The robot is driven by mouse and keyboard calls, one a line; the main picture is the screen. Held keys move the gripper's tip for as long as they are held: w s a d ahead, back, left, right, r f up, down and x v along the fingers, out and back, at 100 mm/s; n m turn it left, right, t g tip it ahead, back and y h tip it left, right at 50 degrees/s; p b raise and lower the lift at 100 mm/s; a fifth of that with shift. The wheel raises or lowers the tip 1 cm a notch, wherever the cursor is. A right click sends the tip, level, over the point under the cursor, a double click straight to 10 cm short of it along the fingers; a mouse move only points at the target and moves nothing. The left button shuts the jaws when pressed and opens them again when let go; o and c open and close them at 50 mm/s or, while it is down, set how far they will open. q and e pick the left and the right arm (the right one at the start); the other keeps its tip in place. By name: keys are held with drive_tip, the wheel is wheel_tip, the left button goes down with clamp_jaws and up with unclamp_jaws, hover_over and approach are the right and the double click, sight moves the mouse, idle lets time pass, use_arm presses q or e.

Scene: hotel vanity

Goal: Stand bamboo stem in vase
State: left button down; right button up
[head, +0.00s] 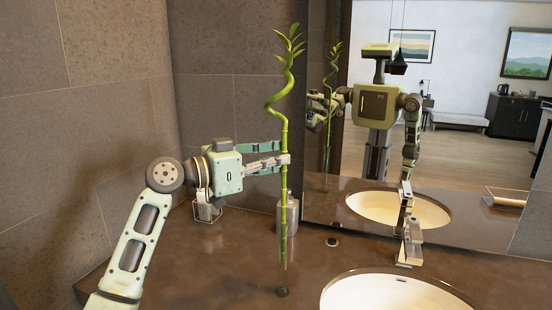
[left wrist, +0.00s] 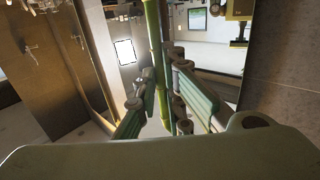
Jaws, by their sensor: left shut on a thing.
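The bamboo stem (head: 285,190) is green, upright, with a curly leafy top. My left gripper (head: 285,160) is shut on it around mid-height. In the left wrist view the stem (left wrist: 155,45) passes between the two fingers of the left gripper (left wrist: 165,90). A narrow clear shape seems to surround the stem's lower end; I cannot clearly tell whether this is the vase. My right gripper is not directly in view.
A grey bottle (head: 292,214) stands just behind the stem. A white sink basin (head: 400,293) with a metal faucet (head: 410,246) is to the right. The mirror behind reflects the stem and me. Brown counter (head: 215,270) is clear at front left.

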use_arm(q)
wheel_tip(320, 180, down, 10)
drive_tip(key=b, duration=0.7)
drive_tip(key=shift+b, duration=0.4)
idle(1.0)
drive_tip(key=c, duration=1.8)
unclamp_jaws()
drive_tip(key=shift+o, duration=0.2)
drive_tip(key=v, duration=1.2)
